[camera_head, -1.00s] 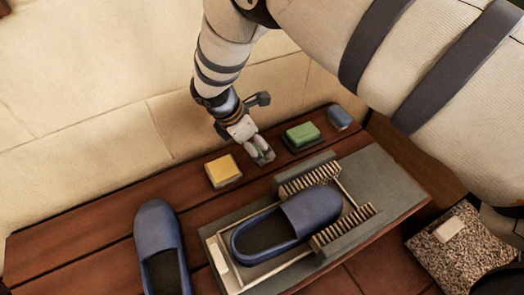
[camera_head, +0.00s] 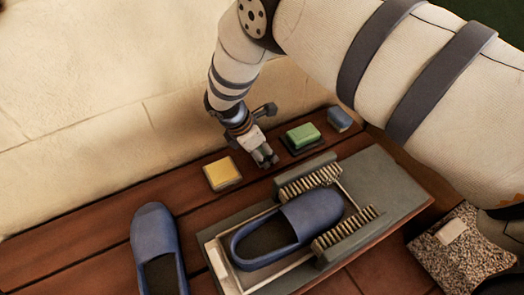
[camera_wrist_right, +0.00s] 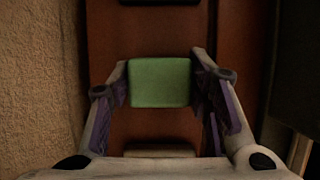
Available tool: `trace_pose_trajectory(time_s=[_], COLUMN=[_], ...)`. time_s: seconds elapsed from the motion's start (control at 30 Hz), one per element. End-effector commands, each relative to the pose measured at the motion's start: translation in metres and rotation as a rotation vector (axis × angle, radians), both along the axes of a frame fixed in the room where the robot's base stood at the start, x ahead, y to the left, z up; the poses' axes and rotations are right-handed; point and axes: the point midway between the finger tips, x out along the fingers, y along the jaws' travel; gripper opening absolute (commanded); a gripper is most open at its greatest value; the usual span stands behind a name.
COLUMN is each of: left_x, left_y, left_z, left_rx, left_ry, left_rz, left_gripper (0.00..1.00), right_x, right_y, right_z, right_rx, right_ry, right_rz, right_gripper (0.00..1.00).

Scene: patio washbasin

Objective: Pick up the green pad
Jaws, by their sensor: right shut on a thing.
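The right gripper is shut on this pad. My left gripper is not in view.
A yellow block (camera_head: 222,173) lies left of the gripper and a blue block (camera_head: 339,118) at the far right. In front, a grey brush tray (camera_head: 385,190) holds a blue shoe (camera_head: 312,212). Another blue shoe (camera_head: 154,232) stands left. The wall runs close behind.

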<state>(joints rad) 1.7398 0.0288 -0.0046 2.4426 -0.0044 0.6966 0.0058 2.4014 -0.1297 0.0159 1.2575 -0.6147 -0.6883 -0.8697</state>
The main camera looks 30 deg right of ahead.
Motion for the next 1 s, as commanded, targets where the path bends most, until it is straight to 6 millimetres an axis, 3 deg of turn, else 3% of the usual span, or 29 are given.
trace_pose_trajectory(time_s=[0.13, 0.23, 0.47, 0.7, 1.0], left_x=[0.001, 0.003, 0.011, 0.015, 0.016], left_y=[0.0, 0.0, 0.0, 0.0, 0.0], left_z=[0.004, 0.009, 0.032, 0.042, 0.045], left_rx=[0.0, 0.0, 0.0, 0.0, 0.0], left_ry=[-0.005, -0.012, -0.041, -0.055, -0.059], left_rz=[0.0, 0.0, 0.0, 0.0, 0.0], left_gripper=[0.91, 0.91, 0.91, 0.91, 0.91], right_x=[0.001, 0.001, -0.039, -0.088, -0.105], right_y=[0.0, 0.0, 0.036, 0.077, 0.093], right_z=[0.015, 0.038, 0.103, 0.123, 0.13], right_rx=[0.0, 0.001, -0.002, -0.003, 0.0], right_ry=[-0.004, -0.005, -0.006, -0.003, -0.001], right_rz=[-0.001, 0.001, 0.005, 0.002, -0.001], right_gripper=[0.18, 0.18, 0.18, 0.18, 0.18])
